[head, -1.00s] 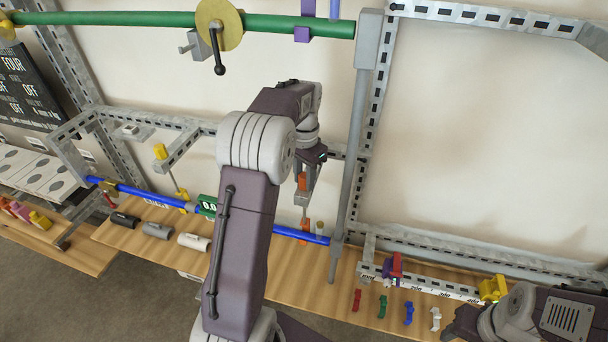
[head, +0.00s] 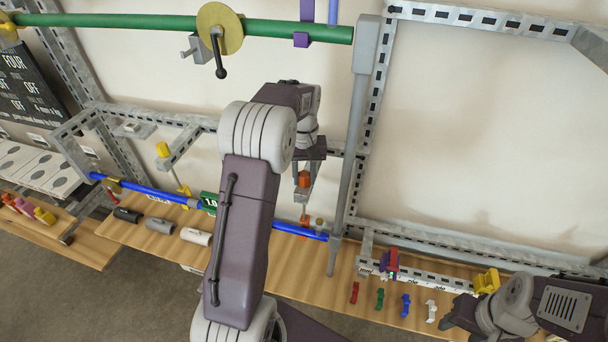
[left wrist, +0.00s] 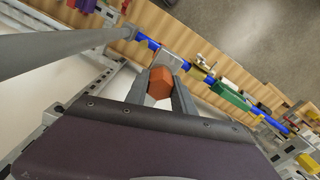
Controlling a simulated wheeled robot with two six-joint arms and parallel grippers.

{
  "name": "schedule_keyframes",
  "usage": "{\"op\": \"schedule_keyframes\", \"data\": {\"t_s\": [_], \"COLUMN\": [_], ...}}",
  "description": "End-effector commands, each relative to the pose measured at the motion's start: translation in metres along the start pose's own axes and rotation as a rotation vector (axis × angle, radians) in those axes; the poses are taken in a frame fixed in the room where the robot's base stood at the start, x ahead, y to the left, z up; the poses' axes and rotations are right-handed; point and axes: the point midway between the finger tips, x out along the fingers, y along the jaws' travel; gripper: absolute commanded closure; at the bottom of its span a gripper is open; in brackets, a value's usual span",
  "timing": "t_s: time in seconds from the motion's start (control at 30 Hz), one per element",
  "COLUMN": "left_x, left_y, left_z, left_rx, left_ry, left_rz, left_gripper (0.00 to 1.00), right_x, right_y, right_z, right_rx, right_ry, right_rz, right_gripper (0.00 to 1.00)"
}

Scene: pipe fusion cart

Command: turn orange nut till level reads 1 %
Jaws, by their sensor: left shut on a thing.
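My left gripper (head: 305,185) points down and is shut on the orange nut (left wrist: 161,84), which sits between its two fingers in the left wrist view. In the head view the nut (head: 304,179) shows partly between the jaws, above a thin rod and an orange clamp (head: 304,221) on the blue pipe (head: 150,191). The green level display (head: 209,202) sits on the blue pipe and seems to read 1.0; the tiny digits are hard to read. It also shows in the left wrist view (left wrist: 232,97), digits unreadable. My right gripper (head: 460,316) is low at the right, its jaws unclear.
A green pipe (head: 285,27) with a yellow disc (head: 219,29) and crank runs above. A grey upright post (head: 352,130) stands right of my left gripper. Several small coloured clips and grey-black fittings lie on the wooden shelf (head: 290,265).

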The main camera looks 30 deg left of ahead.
Motion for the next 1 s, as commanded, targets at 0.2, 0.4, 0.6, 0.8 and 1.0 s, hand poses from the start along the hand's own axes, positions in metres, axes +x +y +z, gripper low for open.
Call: {"op": "schedule_keyframes", "data": {"t_s": [0.2, 0.4, 0.6, 0.8, 1.0], "left_x": [-0.0039, -0.004, -0.0041, -0.004, -0.0022], "left_y": [0.0003, 0.0002, 0.0002, 0.0001, 0.0], "left_z": [-0.0036, -0.0039, -0.0041, -0.0037, -0.0022], "left_rx": [-0.055, -0.071, -0.072, -0.071, -0.07], "left_ry": [0.015, 0.016, 0.017, 0.015, 0.009], "left_rz": [0.003, 0.003, 0.003, 0.003, 0.002], "left_gripper": [1.0, 1.0, 1.0, 0.48, 0.48], "right_x": [-0.0025, -0.0028, -0.0028, -0.0028, -0.0025], "right_y": [-0.0001, 0.0, 0.0, -0.0001, 0.0], "right_z": [-0.0003, -0.0003, -0.0003, -0.0003, -0.0003], "right_rx": [0.0, 0.0, 0.0, 0.0, 0.0], "right_ry": [0.0, 0.0, 0.0, 0.0, 0.0], "right_rz": [0.0, 0.0, 0.0, 0.0, 0.0], "right_gripper": [0.51, 0.51, 0.51, 0.51, 0.51]}}
